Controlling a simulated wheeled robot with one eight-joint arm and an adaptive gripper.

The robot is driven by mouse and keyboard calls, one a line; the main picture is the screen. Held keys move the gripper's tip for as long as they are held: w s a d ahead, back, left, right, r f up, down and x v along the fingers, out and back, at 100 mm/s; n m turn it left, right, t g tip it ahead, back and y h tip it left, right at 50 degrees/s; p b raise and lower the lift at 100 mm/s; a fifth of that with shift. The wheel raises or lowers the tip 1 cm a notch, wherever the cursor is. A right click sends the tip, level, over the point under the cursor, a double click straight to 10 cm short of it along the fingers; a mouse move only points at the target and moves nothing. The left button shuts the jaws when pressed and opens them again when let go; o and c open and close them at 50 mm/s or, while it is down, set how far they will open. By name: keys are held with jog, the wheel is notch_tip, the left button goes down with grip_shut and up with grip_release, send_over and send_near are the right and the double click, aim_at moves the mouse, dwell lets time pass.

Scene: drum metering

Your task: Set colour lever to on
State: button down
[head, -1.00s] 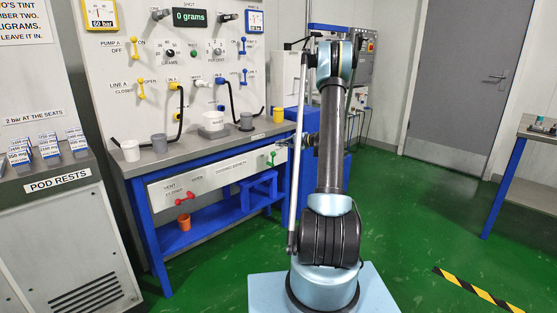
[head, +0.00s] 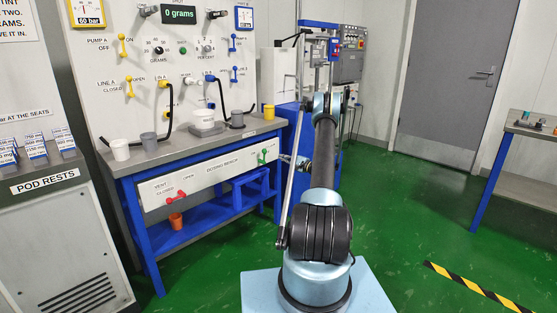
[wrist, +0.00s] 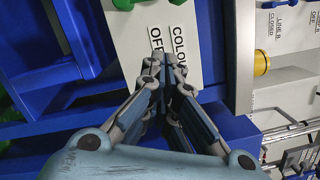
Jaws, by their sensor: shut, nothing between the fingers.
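A green lever (head: 264,156) stands roughly upright on the white front panel (head: 212,177) of the dosing bench, near its right end. In the wrist view, a label reading COLOUR (wrist: 179,45), partly covered, and OFF shows on the panel. A green piece (wrist: 122,4), seemingly this lever, is cut off at the top edge. My gripper (wrist: 165,66) is shut and empty, its fingertips over the label and apart from the green piece. In the head view the gripper is small, right of the green lever and partly hidden by my arm.
A red lever (head: 176,197) is on the same panel at left, with an orange cup (head: 176,221) below. Cups and a yellow cup (head: 269,112) stand on the bench top. A blue stand (head: 318,130) is close behind my arm. Green floor to the right is open.

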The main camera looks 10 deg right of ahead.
jog(key=x, duration=0.9)
jog(key=shift+s+a+r, duration=0.25)
jog(key=shift+s, duration=0.35)
jog(key=shift+s+a+r, duration=0.2)
jog(key=shift+s+r, duration=0.05)
jog(key=shift+s, duration=0.35)
jog(key=shift+s+a+r, duration=0.25)
jog(key=shift+s, duration=0.35)
jog(key=shift+s+a+r, duration=0.3)
jog(key=shift+s+a, duration=0.15)
jog(key=shift+s, duration=0.05)
